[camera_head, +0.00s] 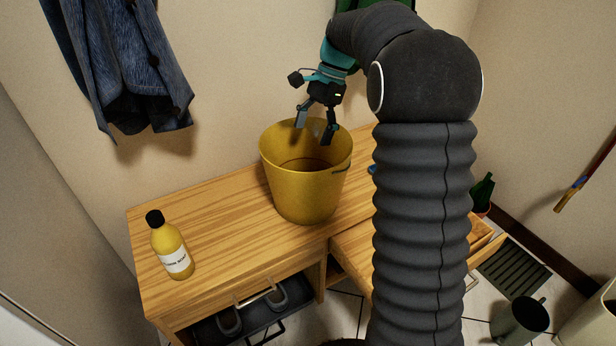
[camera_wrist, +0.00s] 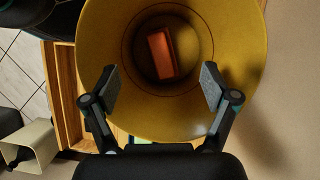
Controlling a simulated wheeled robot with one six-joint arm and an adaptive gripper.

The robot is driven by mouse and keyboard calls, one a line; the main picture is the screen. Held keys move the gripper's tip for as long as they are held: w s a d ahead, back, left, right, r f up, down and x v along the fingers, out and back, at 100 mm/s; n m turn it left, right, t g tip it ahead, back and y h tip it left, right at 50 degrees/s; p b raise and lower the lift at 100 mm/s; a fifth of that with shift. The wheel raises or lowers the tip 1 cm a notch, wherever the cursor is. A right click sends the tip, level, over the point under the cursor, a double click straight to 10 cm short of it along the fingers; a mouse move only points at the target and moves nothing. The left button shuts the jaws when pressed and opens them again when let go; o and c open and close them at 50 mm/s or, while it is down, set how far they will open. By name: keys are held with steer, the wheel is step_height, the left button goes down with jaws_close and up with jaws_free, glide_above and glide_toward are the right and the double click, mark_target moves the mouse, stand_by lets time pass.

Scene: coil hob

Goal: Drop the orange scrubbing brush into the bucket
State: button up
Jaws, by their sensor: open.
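The yellow bucket (camera_head: 304,185) stands upright on the wooden bench, and its inside fills most of the wrist view (camera_wrist: 235,45). An orange block-like thing, which looks like the scrubbing brush (camera_wrist: 162,54), lies at the bottom of the bucket in the wrist view. Its bristles cannot be made out, and the bucket wall hides it in the head view. My gripper (camera_head: 315,126) is over the bucket's mouth, pointing down. Its two fingers (camera_wrist: 160,88) are spread apart with nothing between them, well above the orange thing.
A yellow soap bottle (camera_head: 169,247) with a black cap stands on the left of the wooden bench (camera_head: 225,240). A dark jacket (camera_head: 125,60) hangs on the wall. A dark green bottle (camera_head: 483,192) and a grey watering can or jug (camera_head: 520,320) are at the right.

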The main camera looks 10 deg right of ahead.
steer(key=v, duration=1.2)
stand_by(0.3)
step_height(320, 180, down, 9)
steer(key=s+d+n+t+h, duration=0.1)
steer(key=n+t+h, duration=0.1)
steer(key=n, duration=0.4)
steer(key=s+a+n+t+h, duration=0.1)
steer(key=s+a+n+t, duration=0.1)
steer(key=s, duration=1.3)
steer(key=s+a+f+n+t+h, duration=0.1)
steer(key=s+a+n+t, duration=0.2)
steer(key=s, duration=1.3)
steer(key=shift+s+f+n+t, duration=0.2)
steer(key=shift+n+t, duration=0.1)
steer(key=shift+n, duration=0.5)
